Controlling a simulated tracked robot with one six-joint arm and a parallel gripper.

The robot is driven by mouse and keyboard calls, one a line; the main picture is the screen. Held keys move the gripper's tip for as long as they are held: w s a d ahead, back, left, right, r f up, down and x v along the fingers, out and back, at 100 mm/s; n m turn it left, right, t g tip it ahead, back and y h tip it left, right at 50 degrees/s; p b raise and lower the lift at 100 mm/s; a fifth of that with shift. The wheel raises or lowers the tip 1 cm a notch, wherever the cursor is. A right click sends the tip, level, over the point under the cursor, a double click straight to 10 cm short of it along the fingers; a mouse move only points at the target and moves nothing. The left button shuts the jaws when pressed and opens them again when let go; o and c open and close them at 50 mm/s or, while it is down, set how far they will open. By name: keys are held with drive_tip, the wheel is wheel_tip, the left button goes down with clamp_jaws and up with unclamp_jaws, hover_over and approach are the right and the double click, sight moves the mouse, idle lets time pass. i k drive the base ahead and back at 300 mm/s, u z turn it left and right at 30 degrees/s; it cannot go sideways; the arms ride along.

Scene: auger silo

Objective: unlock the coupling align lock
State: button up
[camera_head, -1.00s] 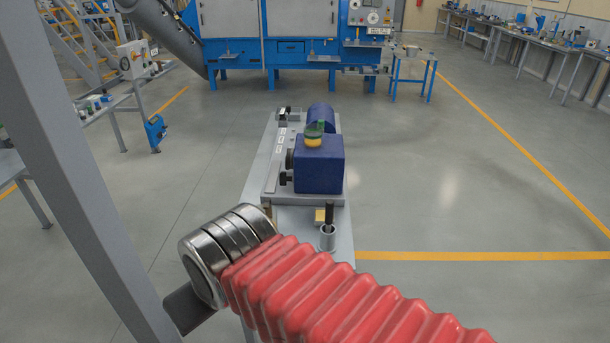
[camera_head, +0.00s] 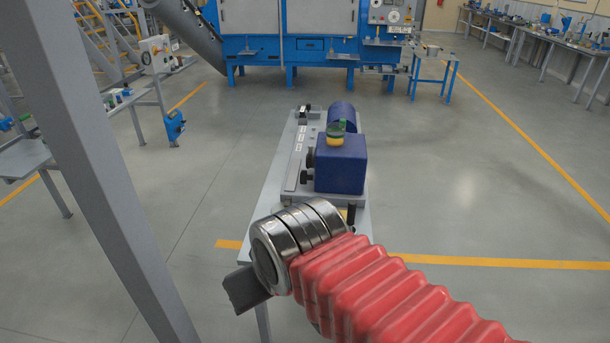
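A narrow grey bench (camera_head: 268,190) stands ahead in the middle of the view. On it is a blue box-shaped housing (camera_head: 340,165) with a green and yellow cap on top and a blue cylinder (camera_head: 342,115) behind it. Two dark knobs (camera_head: 307,176) stick out at the housing's left side, beside a grey rail with small white labels. I cannot tell which part is the align lock. A dark upright pin (camera_head: 351,214) shows just behind my red-sleeved arm. Of my gripper (camera_head: 245,289), only a dark grey part shows beyond the metal rings; its fingers cannot be made out.
A grey post (camera_head: 95,170) crosses the left side. A blue machine (camera_head: 300,45) with a slanted grey tube stands at the back. A side table with a control box (camera_head: 156,54) is at left. Workbenches line the right wall. The floor right of the bench is clear.

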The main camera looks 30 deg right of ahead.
sight(304, 177)
drive_tip(key=u, duration=0.05)
drive_tip(key=i, duration=1)
drive_tip(key=z, duration=0.05)
